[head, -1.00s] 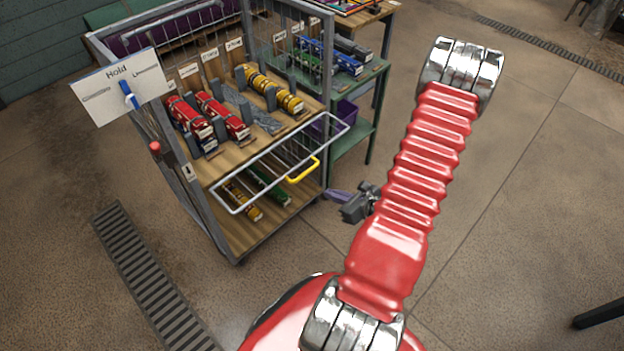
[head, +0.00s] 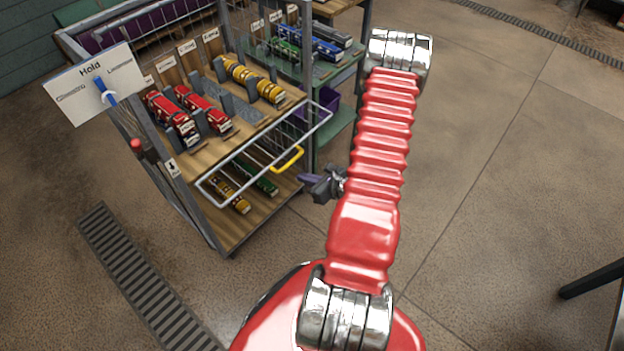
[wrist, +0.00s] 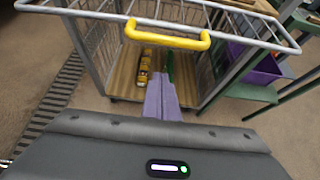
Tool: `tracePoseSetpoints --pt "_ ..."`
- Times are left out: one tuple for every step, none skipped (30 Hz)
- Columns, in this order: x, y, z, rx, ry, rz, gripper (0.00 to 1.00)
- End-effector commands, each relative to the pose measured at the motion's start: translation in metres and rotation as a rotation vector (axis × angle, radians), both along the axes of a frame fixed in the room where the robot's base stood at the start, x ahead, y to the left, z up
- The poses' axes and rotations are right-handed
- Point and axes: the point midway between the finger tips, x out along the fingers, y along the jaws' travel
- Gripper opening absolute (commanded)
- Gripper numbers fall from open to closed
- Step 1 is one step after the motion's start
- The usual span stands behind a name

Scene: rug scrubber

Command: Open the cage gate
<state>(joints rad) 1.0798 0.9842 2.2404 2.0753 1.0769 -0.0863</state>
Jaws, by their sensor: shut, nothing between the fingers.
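The cage gate (head: 205,186) is a pale wire-framed panel at the front of a metal cage cart. Its yellow handle (head: 287,160) is on the gate's right part in the head view. The handle also spans the upper middle of the wrist view (wrist: 168,36). My gripper (head: 304,178) is just right of and below the handle in the head view, apart from it. Its purple fingers (wrist: 161,76) are shut and empty, pointing towards the cart below the handle in the wrist view. My red arm hides part of the floor behind it.
Red and yellow toy vehicles (head: 255,82) stand on the cart's wooden shelf, with more on its lower deck. A green shelf stand (head: 345,75) is behind right.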

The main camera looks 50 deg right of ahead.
Motion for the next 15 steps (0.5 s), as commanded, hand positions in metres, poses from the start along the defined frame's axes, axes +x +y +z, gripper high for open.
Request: tracePoseSetpoints --pt "0.006 0.0 -0.003 0.0 0.0 0.001 0.0" --pt "0.009 0.001 -0.005 0.0 0.0 0.001 0.0" --pt "0.012 0.001 -0.007 0.0 0.0 0.002 0.0" --pt "0.015 0.001 -0.009 -0.001 0.0 0.003 0.0" --pt "0.018 0.001 -0.011 -0.001 0.0 0.003 0.0" --pt "0.021 0.001 -0.013 -0.001 0.0 0.002 0.0" --pt "0.024 0.001 -0.014 -0.001 0.0 0.002 0.0" --pt "0.026 0.001 -0.015 -0.001 0.0 0.003 0.0" --pt "0.026 0.0 -0.009 -0.002 -0.001 0.0 0.0" --pt "0.026 0.0 -0.007 -0.002 -0.001 0.0 0.0" --pt "0.026 0.0 -0.005 -0.002 -0.001 0.0 0.0" --pt "0.027 0.0 -0.002 -0.002 -0.001 0.0 0.0" --pt "0.028 0.0 0.001 -0.002 -0.001 0.0 0.0" --pt "0.028 0.0 0.003 -0.002 -0.001 0.0 0.0" --pt "0.028 0.001 0.006 -0.002 0.0 0.0 0.0"
